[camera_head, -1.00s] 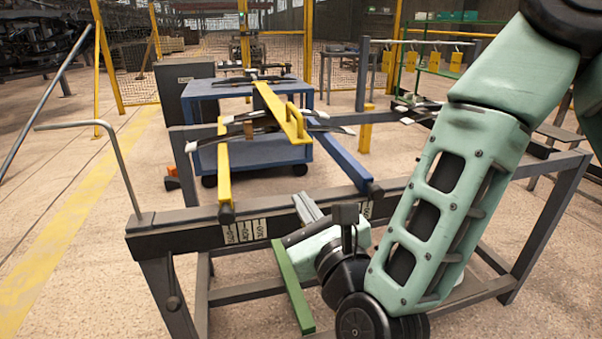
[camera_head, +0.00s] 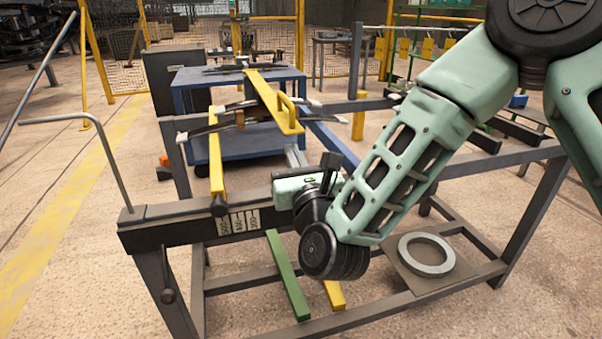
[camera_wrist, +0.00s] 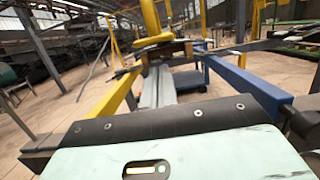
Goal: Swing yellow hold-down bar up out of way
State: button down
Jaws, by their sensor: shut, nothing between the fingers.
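The yellow hold-down bar (camera_head: 265,92) lies lowered over the dark leaf springs (camera_head: 232,121) on the rack, with a loop handle (camera_head: 287,105) near its front end. In the wrist view the bar (camera_wrist: 152,20) stands at top centre, beyond my fingertips. My gripper (camera_head: 293,154) is just behind and above the rack's front beam, below and in front of the bar's near end, apart from it. Its grey fingers (camera_wrist: 157,86) are together and empty, pointing toward the bar. In the head view the wrist hides part of the front beam and the fingers' lower part.
A yellow rail (camera_head: 217,165) and a blue rail (camera_head: 330,143) flank my gripper. The dark front beam (camera_head: 165,232) carries a bent grey rod (camera_head: 104,150) at left. A blue cart (camera_head: 192,92) stands behind. A grey ring (camera_head: 427,254) lies on a lower shelf.

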aim_at(292, 134)
jog(key=shift+s+r, duration=0.15)
jog(key=shift+r, duration=1.65)
jog(key=shift+r+p, duration=0.15)
jog(key=shift+p, duration=0.15)
